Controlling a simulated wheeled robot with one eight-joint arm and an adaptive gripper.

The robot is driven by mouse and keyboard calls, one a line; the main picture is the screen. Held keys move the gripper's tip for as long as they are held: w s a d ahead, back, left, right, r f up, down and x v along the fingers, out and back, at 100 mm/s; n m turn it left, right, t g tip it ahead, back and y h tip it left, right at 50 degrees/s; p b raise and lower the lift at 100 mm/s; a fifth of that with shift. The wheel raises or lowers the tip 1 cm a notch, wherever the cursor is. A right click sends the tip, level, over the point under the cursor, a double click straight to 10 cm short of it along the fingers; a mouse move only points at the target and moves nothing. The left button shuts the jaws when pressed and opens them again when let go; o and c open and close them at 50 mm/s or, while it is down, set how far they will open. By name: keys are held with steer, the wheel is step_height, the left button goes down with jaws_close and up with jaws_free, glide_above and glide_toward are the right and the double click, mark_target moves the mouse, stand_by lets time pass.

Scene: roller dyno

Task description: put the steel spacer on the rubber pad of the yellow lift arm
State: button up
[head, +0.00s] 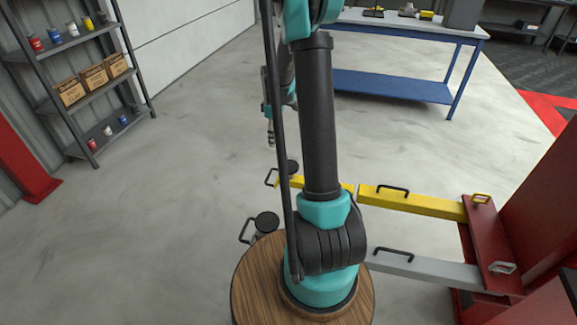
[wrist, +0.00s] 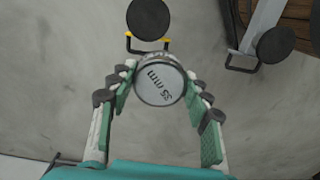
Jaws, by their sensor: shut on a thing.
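The steel spacer (wrist: 160,82) is a round metal piece with a pale top marked "35 mm". My gripper (wrist: 159,84) is shut on it, with a finger on each side. In the head view my gripper (head: 270,140) hangs above the floor, behind and left of the yellow lift arm's tip. The yellow lift arm (head: 420,203) reaches left from the red post, partly hidden by my arm. Its round black rubber pad (head: 292,167) is at the far end. In the wrist view this pad (wrist: 148,18) lies beyond the spacer, apart from it, with yellow bits beside it.
A grey lift arm (head: 435,270) with its own black pad (head: 266,221) lies nearer; that pad (wrist: 276,45) shows at right in the wrist view. Both arms carry black handles. A blue workbench (head: 390,87) and a shelf rack (head: 80,90) stand behind. Open floor lies left.

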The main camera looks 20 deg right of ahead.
mark_target(289, 166)
steer(key=d+r+n, duration=0.6)
steer(key=n, duration=0.3)
steer(key=shift+n, duration=0.3)
steer(key=f, duration=1.9)
steer(key=shift+a+f, duration=0.25)
steer(key=shift+f, duration=0.1)
steer(key=o, duration=1.4)
steer(key=shift+f, duration=0.1)
steer(key=shift+c, duration=0.2)
